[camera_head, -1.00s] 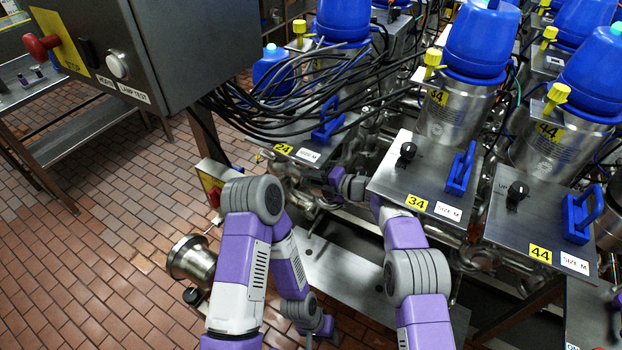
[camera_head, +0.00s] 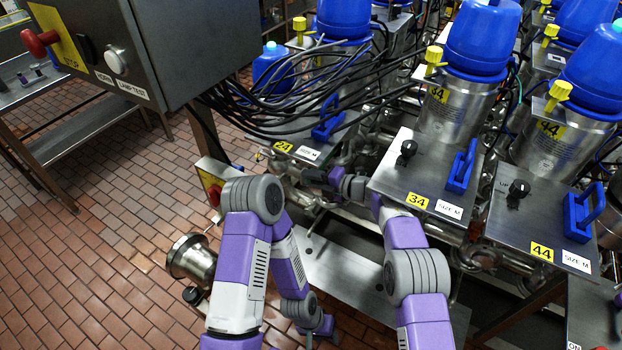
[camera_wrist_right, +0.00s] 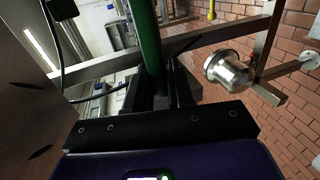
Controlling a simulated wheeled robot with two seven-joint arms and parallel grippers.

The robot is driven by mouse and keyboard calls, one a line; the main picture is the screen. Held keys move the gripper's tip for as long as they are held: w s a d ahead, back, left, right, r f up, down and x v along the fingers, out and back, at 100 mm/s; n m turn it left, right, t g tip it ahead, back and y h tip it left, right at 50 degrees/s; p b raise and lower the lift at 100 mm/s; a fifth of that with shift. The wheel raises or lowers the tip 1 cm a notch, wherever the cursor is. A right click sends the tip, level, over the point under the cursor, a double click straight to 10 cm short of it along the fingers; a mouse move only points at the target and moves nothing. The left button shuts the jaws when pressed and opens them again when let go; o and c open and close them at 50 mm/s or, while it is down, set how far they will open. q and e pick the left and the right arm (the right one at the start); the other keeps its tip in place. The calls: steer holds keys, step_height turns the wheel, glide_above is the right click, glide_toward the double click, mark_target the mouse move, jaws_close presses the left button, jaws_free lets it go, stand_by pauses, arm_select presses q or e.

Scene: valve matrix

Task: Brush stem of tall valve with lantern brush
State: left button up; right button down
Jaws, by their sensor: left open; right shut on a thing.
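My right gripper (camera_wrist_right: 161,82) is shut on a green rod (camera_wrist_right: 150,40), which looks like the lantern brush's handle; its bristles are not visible. In the head view my right gripper (camera_head: 318,177) reaches left from panel 34 to just below panel 24, among steel pipework; the brush cannot be made out there. Several steel valves with blue caps (camera_head: 484,38) stand at the back and right. I cannot tell which is the tall valve, and no bare stem shows clearly. My left gripper (camera_head: 322,327) is open, low over the brick floor, and small in view.
Panel 34 (camera_head: 420,172), panel 44 (camera_head: 528,228) and panel 24 (camera_head: 300,142) carry blue handles. Black cables (camera_head: 300,85) hang above the right gripper. A grey control box (camera_head: 180,45) overhangs at upper left. A steel cup-shaped fitting (camera_head: 192,258) stands left of my left arm. Brick floor is open at left.

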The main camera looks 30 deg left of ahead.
steer(key=shift+s+a+r, duration=0.1)
steer(key=shift+s+r, duration=0.1)
steer(key=shift+s, duration=0.55)
steer(key=shift+w+r+p, duration=0.2)
steer(key=shift+w+p, duration=0.1)
steer(key=shift+w, duration=0.5)
steer(key=shift+s+d, duration=0.15)
steer(key=shift+d, duration=0.15)
steer(key=s+a+b, duration=0.1)
steer(key=s+b, duration=0.4)
steer(key=s, duration=0.7)
steer(key=shift+s+b, duration=0.35)
steer(key=shift+s, duration=0.05)
stand_by(0.3)
